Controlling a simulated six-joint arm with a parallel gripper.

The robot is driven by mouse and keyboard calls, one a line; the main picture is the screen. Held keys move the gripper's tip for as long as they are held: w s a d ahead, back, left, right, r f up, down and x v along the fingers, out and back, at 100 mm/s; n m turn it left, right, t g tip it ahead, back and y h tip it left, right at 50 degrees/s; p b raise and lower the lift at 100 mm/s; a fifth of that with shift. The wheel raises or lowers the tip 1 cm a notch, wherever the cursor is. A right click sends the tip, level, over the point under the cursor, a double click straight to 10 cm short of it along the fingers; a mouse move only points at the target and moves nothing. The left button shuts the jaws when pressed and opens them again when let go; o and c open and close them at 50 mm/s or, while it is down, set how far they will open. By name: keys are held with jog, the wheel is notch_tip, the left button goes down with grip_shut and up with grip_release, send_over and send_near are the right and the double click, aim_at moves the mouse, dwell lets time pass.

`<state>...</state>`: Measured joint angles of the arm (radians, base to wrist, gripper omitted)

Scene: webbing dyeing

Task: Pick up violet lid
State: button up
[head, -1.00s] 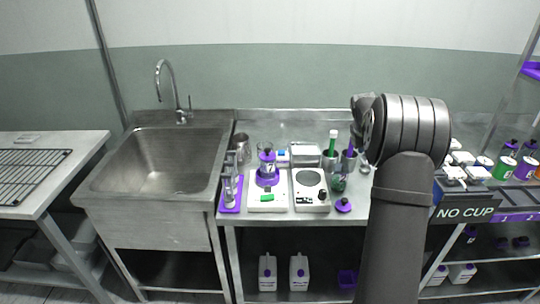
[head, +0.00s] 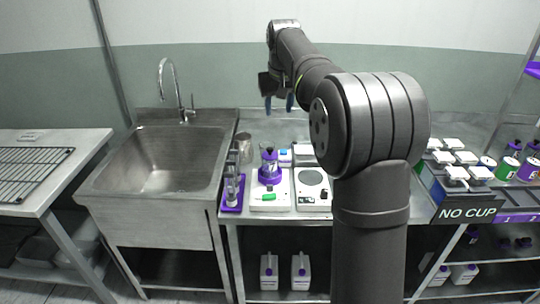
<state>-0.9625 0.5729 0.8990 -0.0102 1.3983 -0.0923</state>
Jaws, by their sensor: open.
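My gripper (head: 279,103) is raised above the back of the steel table. Its blue fingertips point down, apart, with nothing visible between them. The violet lid that showed on the table's right part is now hidden behind my arm. A clear vessel with a violet top and wide violet base (head: 270,176) stands on a white device (head: 284,200), below and in front of my gripper. Whether any violet part of it is a loose lid is too small to tell.
A second white device with a dark round plate (head: 311,177) stands to the right. A violet rack (head: 233,194) and a metal cup (head: 243,147) are to the left, near the sink (head: 160,165). White-topped items and coloured cans (head: 505,168) stand at the right.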

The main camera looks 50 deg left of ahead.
jog(key=s, duration=0.1)
send_near(270, 148)
jog(key=shift+m, duration=0.4)
jog(key=x, duration=0.8)
jog(key=shift+w+f, duration=0.1)
jog(key=shift+f, duration=0.2)
grip_shut()
